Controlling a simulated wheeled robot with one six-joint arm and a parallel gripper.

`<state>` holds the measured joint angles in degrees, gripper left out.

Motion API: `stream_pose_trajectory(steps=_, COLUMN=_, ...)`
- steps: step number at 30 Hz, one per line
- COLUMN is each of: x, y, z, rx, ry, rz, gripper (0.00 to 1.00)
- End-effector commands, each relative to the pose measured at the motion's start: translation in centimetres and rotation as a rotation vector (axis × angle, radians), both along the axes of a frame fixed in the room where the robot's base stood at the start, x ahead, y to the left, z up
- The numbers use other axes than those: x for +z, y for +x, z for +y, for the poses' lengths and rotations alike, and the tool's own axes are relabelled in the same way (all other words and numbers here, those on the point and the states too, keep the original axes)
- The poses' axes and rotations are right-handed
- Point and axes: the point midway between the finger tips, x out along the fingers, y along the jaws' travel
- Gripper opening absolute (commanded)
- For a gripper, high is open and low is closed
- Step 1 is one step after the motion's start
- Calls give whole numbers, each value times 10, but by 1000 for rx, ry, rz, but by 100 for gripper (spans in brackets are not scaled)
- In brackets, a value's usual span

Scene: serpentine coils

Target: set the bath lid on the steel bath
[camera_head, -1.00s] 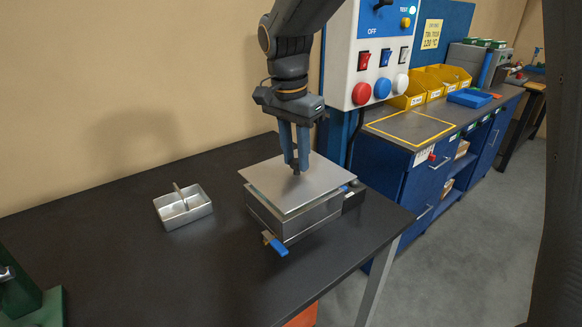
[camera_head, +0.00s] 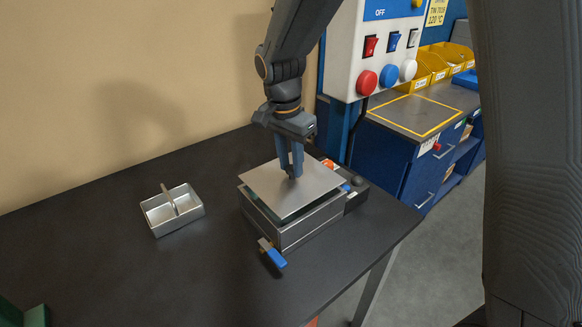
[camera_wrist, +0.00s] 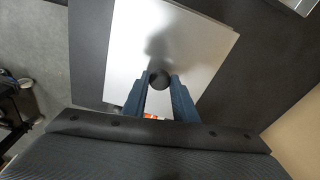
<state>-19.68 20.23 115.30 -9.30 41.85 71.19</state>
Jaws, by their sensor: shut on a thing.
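The bath lid (camera_head: 280,195) is a flat, pale metal plate with a dark round knob (camera_wrist: 159,79). My gripper (camera_head: 294,174) is shut on the knob, with one blue-grey finger on each side of it. The lid is over the steel bath (camera_head: 300,232), a square metal box near the table's right end. A dark green strip of the bath's inside shows past the lid's front-left edge. Whether the lid touches the rim is hard to tell. In the wrist view the lid (camera_wrist: 190,40) hides most of the bath.
A blue-handled tap (camera_head: 272,254) sticks out at the bath's front. An orange part (camera_head: 328,163) shows behind the lid. A divided metal tray (camera_head: 173,225) stands to the left, with bare black table (camera_head: 130,270) around it. A switch panel (camera_head: 385,50) rises behind the bath.

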Motion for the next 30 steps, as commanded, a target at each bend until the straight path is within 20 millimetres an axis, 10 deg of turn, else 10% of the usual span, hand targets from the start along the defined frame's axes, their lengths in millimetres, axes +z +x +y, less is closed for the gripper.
stream_pose_trajectory(steps=27, x=-33, y=0, z=0, rx=0, ry=1, rz=-1, gripper=0)
stream_pose_trajectory(steps=28, x=-33, y=0, z=0, rx=0, ry=0, rz=0, gripper=31)
stream_pose_trajectory(steps=30, x=-33, y=0, z=0, rx=0, ry=0, rz=0, gripper=42)
